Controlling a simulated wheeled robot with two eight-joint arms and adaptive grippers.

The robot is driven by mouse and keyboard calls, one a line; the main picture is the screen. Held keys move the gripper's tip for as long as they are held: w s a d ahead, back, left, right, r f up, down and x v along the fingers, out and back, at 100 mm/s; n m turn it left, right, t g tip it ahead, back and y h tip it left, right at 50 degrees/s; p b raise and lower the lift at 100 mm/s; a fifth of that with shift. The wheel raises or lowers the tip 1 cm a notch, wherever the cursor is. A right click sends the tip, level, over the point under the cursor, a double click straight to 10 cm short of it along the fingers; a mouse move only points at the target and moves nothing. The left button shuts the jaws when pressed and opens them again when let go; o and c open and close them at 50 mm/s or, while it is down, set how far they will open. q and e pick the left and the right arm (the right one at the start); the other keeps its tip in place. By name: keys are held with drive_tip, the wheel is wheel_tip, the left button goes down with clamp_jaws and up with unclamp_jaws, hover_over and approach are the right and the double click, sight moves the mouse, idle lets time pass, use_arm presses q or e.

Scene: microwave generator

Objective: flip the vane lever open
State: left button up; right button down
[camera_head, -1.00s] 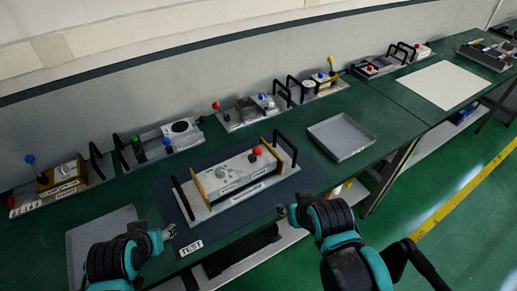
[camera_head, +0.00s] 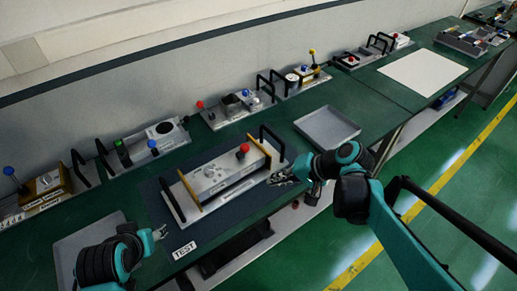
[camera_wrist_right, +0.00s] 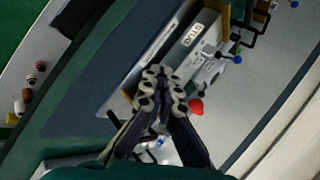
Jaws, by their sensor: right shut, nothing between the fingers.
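The unit on the dark mat marked TEST is a grey box with yellow end plates (camera_head: 222,172) and black handles. A lever with a red ball (camera_head: 243,148) stands on its top near the right end. The red ball also shows in the right wrist view (camera_wrist_right: 196,106), right beside the fingers. My right gripper (camera_head: 276,180) is shut and empty at the front right of the unit. In the right wrist view its fingertips (camera_wrist_right: 163,75) overlap the unit; contact cannot be told. My left gripper (camera_head: 160,232) is near the mat's front left; its finger state is too small to tell.
A grey tray (camera_head: 327,128) lies behind and right of the unit, and another tray (camera_head: 75,244) at the front left. Other units with coloured-ball levers line the wall, one with a blue ball (camera_head: 9,171). A white sheet (camera_head: 427,72) lies far right.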

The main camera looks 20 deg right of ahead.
use_arm(q)
drive_tip(key=shift+w, duration=0.45)
use_arm(e)
drive_tip(key=w+d+r+m+t+y, duration=0.2)
drive_tip(key=d+y, duration=0.4)
drive_tip(key=d, duration=0.3)
wheel_tip(320, 180, up, 2)
drive_tip(key=shift+w+d+r+t, duration=0.2)
drive_tip(key=shift+w+t, duration=0.25)
drive_tip(key=shift+t, duration=0.25)
drive_tip(key=shift+a, duration=0.15)
drive_tip(key=b, duration=0.4)
approach(243, 151)
drive_tip(key=w+a+f, duration=0.1)
drive_tip(key=w+a, duration=0.2)
drive_tip(key=w, duration=0.1)
use_arm(q)
wheel_tip(243, 151, down, 3)
drive_tip(key=shift+f+p, duration=0.2)
drive_tip(key=shift+p, duration=0.1)
use_arm(e)
drive_tip(key=shift+w+a+f, duration=0.1)
drive_tip(key=shift+a, duration=0.15)
use_arm(q)
drive_tip(key=shift+r, duration=0.15)
drive_tip(key=shift+r+p, duration=0.55)
drive_tip(key=shift+p, duration=0.15)
use_arm(e)
drive_tip(key=shift+w+r+h, duration=0.2)
drive_tip(key=shift+r+h, duration=0.1)
